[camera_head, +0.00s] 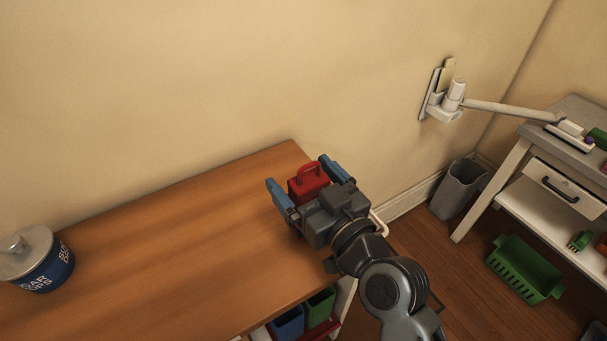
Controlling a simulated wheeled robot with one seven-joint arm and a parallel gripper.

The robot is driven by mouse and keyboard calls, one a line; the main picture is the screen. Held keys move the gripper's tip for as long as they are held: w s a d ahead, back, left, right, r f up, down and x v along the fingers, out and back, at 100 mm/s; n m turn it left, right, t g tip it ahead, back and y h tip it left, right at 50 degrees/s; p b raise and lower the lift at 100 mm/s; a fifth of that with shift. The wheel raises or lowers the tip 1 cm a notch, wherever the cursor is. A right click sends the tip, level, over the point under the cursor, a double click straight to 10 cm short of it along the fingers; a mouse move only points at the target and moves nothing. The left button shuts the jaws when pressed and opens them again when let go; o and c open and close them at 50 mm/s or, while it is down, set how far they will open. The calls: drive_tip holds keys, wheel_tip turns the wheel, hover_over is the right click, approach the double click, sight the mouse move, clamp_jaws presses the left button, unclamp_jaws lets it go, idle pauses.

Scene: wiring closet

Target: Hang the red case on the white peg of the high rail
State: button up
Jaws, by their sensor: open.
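The red case (306,183) has a red loop handle on top and sits at the right end of the wooden table, near its back corner. My gripper (303,174) is open, with one blue finger on each side of the case. The gripper body hides the case's lower front, and I cannot tell whether the fingers touch it. Neither the high rail nor its white peg shows in this view.
Blue, green and red bins sit below. A white wall arm (510,109) reaches toward a side table (575,105). A grey bin (459,188) and green basket (524,270) stand on the floor.

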drive_tip(key=b+v, duration=0.2)
drive_tip(key=v, duration=0.5)
drive_tip(key=shift+d+b, duration=0.35)
drive_tip(key=shift+s, duration=0.1)
drive_tip(key=s+d+f+m+h, duration=0.3)
drive_tip(key=s+d+f+h, duration=0.1)
drive_tip(key=s+d, duration=0.25)
drive_tip(key=s+d+f+m+h, duration=0.3)
drive_tip(key=s+d+f, duration=0.2)
drive_tip(key=s, duration=0.3)
drive_tip(key=s+d+r+h, duration=0.1)
drive_tip(key=s+d+r, duration=0.1)
drive_tip(key=s, duration=0.6)
drive_tip(key=s+d+r+m+h, duration=0.1)
drive_tip(key=s+d+r+h, duration=0.1)
drive_tip(key=s+d, duration=0.3)
drive_tip(key=v, duration=0.4)
drive_tip(key=shift+s+f, duration=0.15)
drive_tip(key=shift+s, duration=0.15)
drive_tip(key=shift+w, duration=0.1)
